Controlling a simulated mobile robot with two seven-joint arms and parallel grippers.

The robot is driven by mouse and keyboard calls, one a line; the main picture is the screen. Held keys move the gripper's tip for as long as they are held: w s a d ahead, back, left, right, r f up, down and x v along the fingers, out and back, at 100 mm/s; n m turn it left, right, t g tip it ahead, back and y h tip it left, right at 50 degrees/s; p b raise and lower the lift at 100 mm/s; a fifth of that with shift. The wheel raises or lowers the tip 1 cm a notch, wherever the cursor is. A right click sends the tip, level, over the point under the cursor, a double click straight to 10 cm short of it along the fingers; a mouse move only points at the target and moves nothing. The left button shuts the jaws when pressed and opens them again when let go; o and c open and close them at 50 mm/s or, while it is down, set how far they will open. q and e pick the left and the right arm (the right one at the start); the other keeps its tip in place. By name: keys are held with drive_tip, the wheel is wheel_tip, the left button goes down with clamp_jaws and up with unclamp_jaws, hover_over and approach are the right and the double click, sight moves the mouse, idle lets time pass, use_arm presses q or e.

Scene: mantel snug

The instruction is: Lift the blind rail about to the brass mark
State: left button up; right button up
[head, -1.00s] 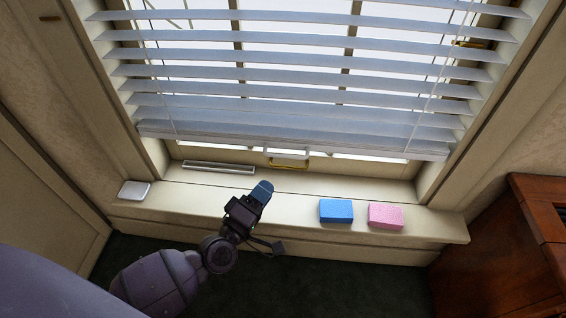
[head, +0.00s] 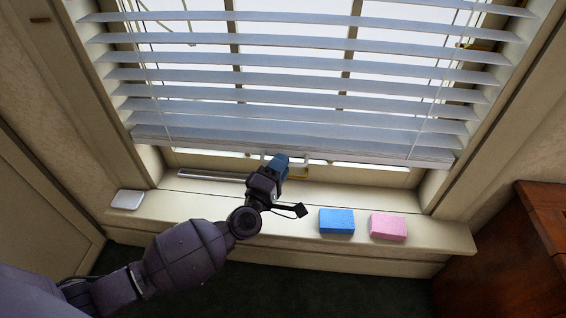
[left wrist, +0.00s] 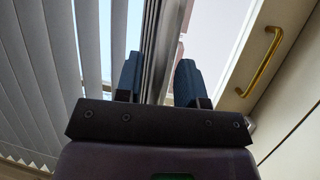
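The blind rail (head: 375,157) is the pale bar at the bottom of the white blind, hanging low near the sill. A small white handle (head: 318,162) sits at its middle, partly hidden by my gripper. My left gripper (head: 279,163) is at this handle, with blue fingertips. In the left wrist view its fingers (left wrist: 158,80) stand apart, with a long pale bar running behind or between them; I cannot tell whether they touch it. A brass piece (head: 474,44), perhaps the mark, shows high on the right window frame. My right gripper is out of view.
On the sill (head: 270,222) lie a blue block (head: 337,221), a pink block (head: 388,226), a white square item (head: 128,199) and a thin metal strip (head: 205,175). A brass window handle (left wrist: 262,60) is close to the gripper. A wooden cabinet (head: 530,235) stands right.

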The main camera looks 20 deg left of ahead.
use_arm(q)
drive_tip(key=shift+w+d+r, duration=0.1)
drive_tip(key=shift+w, duration=0.5)
drive_tip(key=shift+c, duration=0.5)
clamp_jaws()
